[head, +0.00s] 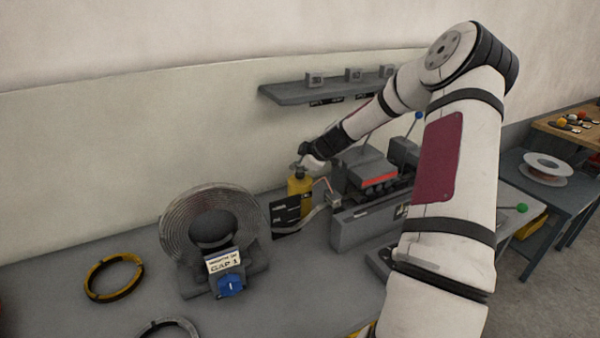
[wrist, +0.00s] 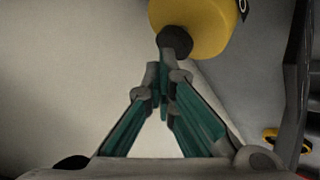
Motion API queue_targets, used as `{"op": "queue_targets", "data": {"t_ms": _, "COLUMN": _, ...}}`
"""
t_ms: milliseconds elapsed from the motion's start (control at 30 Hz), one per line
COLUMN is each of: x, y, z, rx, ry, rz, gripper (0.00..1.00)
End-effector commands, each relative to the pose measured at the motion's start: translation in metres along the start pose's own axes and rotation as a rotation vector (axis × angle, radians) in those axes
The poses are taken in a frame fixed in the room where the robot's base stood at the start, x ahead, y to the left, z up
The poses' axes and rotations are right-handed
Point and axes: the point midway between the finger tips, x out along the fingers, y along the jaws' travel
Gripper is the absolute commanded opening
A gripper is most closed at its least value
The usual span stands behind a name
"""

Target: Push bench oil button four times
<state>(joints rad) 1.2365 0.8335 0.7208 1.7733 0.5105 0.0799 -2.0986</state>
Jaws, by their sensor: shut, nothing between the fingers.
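A yellow oil bottle (head: 299,187) stands on the bench behind the grey machine. Its dark top button (wrist: 174,41) shows in the wrist view, above the round yellow body (wrist: 205,28). My gripper (head: 303,165) is at the top of the bottle in the head view. In the wrist view my gripper (wrist: 164,75) is shut and empty, its fingertips right at the dark button. I cannot tell whether they touch it or how far the button is pressed.
A coil of grey wire on a stand (head: 212,225) with a blue knob (head: 231,286) is left of the bottle. The grey machine (head: 365,215) is close on the right. A shelf (head: 325,88) hangs on the wall above. A yellow-black ring (head: 113,258) lies at the left.

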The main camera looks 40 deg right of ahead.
Motion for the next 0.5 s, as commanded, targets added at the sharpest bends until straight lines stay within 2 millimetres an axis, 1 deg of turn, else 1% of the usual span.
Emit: {"op": "queue_targets", "data": {"t_ms": 500, "x": 0.0045, "y": -0.0039, "z": 0.0041, "rx": 0.002, "ry": -0.001, "rz": -0.002, "gripper": 0.00}}
